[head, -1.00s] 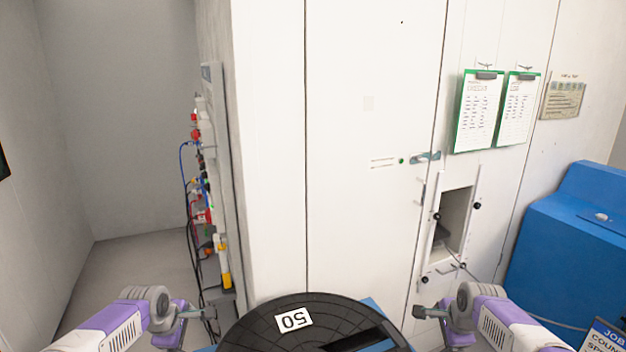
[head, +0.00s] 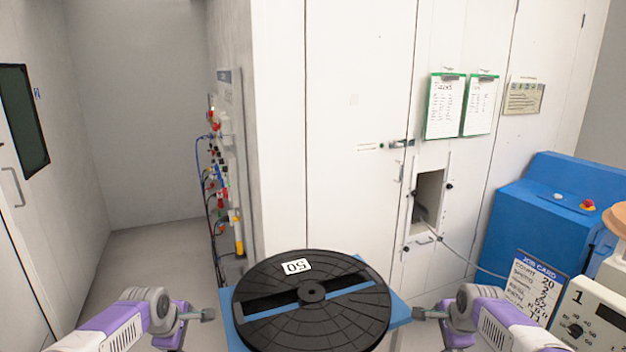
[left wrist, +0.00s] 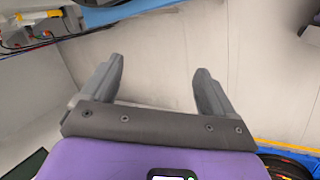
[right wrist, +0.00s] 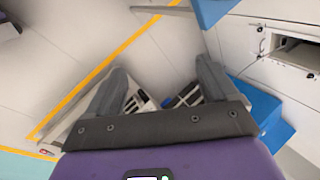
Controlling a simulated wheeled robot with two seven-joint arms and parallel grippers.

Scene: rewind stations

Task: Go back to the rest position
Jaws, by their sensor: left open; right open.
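My left gripper (head: 190,314) is at the lower left of the head view, to the left of a black reel. In the left wrist view (left wrist: 155,85) its fingers are apart with nothing between them. My right gripper (head: 436,314) is at the lower right of the head view, to the right of the reel. In the right wrist view (right wrist: 160,90) its fingers are apart and empty, with floor and objects beyond them. Neither gripper touches the reel.
The black reel (head: 350,318), labelled 50, lies flat on a blue surface (head: 399,308) between my grippers. White cabinets (head: 355,190) stand ahead, with a small open hatch (head: 428,200). A blue machine (head: 515,215) and a job card (head: 535,288) are at right. Floor (head: 155,250) is clear at left.

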